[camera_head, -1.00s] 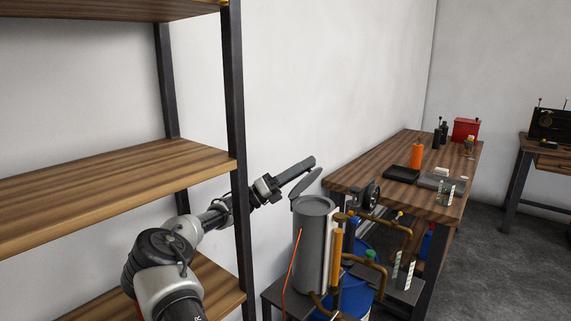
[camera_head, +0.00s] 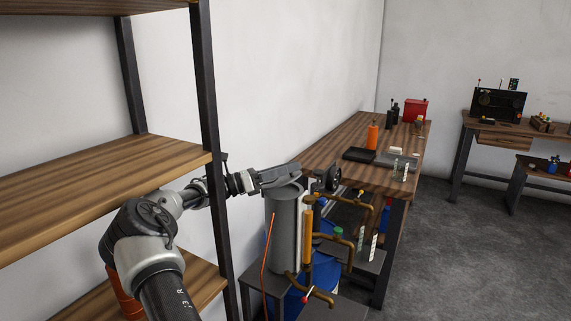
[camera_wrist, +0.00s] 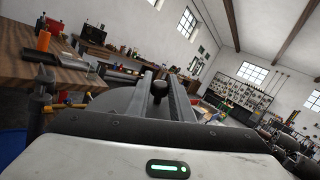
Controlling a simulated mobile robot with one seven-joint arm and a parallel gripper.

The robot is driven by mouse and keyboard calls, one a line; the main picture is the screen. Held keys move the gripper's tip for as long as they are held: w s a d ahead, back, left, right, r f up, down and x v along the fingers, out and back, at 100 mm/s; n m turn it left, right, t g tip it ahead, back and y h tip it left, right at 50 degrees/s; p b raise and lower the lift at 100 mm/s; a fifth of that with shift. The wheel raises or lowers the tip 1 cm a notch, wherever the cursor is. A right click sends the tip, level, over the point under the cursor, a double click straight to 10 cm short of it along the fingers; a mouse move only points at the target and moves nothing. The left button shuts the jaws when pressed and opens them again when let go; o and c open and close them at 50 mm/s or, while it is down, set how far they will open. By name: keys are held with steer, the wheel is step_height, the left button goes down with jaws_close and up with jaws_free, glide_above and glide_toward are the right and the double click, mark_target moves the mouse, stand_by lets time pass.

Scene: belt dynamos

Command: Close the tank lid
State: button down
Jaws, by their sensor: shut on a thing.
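The tank (camera_head: 284,228) is an upright grey cylinder beside the wooden workbench. Its lid now lies low over the tank's top, largely hidden by my gripper in the head view. In the wrist view the lid (camera_wrist: 112,103) shows as a grey disc edge beside the fingers. My gripper (camera_head: 290,174) reaches across the tank top from the left. In the wrist view my gripper (camera_wrist: 163,84) has its two fingers around a dark round knob (camera_wrist: 160,92), apparently the lid's. I cannot tell whether the lid rests fully on the rim.
A wooden shelf (camera_head: 100,180) with a dark post stands at the left, close to my arm. Brass pipes (camera_head: 335,240) and a blue drum (camera_head: 322,272) sit right of the tank. The workbench (camera_head: 350,130) holds an orange bottle (camera_head: 373,137) and trays. Floor at right is open.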

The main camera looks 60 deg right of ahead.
steer(key=shift+s+f, duration=0.25)
steer(key=c, duration=1.6)
jaws_free()
steer(key=shift+o, duration=0.2)
steer(key=shift+r, duration=0.1)
steer(key=v, duration=1.7)
steer(key=shift+w+b, duration=0.15)
steer(key=shift+b, duration=0.3)
steer(key=shift+a, duration=0.1)
